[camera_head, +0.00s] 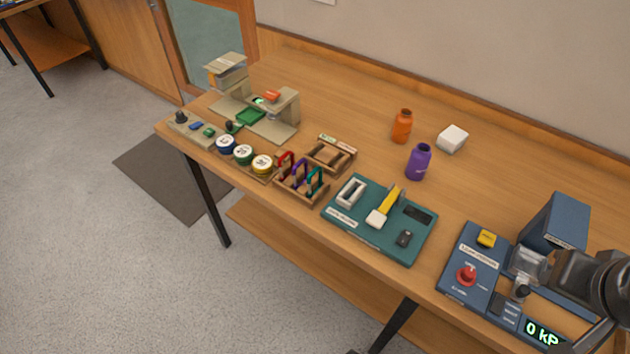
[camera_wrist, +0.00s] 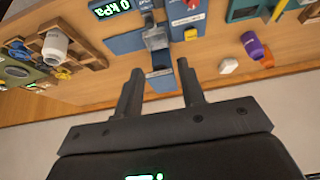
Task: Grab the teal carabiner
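The teal carabiner (camera_head: 316,181) stands upright at the right end of a small wooden rack (camera_head: 291,193) near the table's front edge. A purple carabiner (camera_head: 299,173) and a red carabiner (camera_head: 284,162) stand to its left in the same rack. My gripper (camera_wrist: 160,88) shows in the wrist view with its two dark fingers apart and nothing held between them. In the head view, the dark end of my arm is at the far right, over the blue station and well away from the rack. I cannot make out the teal carabiner in the wrist view.
A blue station (camera_head: 472,262) with a "0 kP" display stands under my arm. A teal board (camera_head: 375,240) lies between it and the rack. A purple bottle (camera_head: 419,162), an orange bottle (camera_head: 402,127) and a white block (camera_head: 453,139) stand behind. Round tins (camera_head: 243,153) sit left of the rack.

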